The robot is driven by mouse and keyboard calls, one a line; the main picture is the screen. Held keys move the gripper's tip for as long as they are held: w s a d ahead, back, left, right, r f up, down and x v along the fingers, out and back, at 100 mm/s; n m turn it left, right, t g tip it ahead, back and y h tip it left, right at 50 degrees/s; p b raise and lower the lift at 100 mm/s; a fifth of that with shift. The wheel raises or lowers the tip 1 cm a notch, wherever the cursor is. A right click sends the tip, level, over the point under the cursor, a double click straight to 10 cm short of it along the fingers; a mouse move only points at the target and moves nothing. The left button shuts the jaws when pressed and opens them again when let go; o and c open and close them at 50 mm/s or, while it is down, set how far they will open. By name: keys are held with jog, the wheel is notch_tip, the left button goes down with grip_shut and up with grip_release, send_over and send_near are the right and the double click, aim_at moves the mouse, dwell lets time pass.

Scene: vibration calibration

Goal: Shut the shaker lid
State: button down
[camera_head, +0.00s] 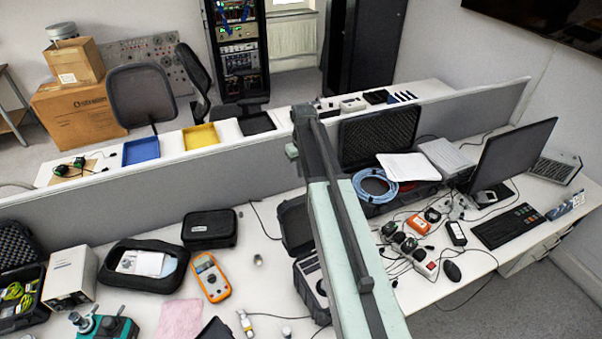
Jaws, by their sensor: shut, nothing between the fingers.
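A small black case (304,284) with a grey panel inside stands on the white desk, left of my arm; it looks like the shaker. Its lid (295,226) stands open, raised at the back of the case. My pale green and dark arm rises from the bottom edge across the middle of the view. It hides the right side of the case and part of the lid. I cannot make out any gripper fingers in this view.
A larger open black case (378,135) with a blue cable coil (375,186) stands right of my arm. An orange multimeter (210,277) and a black pouch (209,229) lie left of the shaker. A grey partition (215,172) runs behind the desk.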

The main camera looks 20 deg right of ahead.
notch_tip(320, 180, down, 7)
jog(key=b, duration=0.5)
jog(key=shift+s+d+r+p, duration=0.1)
jog(key=shift+s+r+p, duration=0.55)
jog(key=shift+s, duration=0.25)
jog(key=shift+s+d+r+p, duration=0.1)
jog(key=shift+s+r+p, duration=0.45)
jog(key=shift+s+r, duration=0.3)
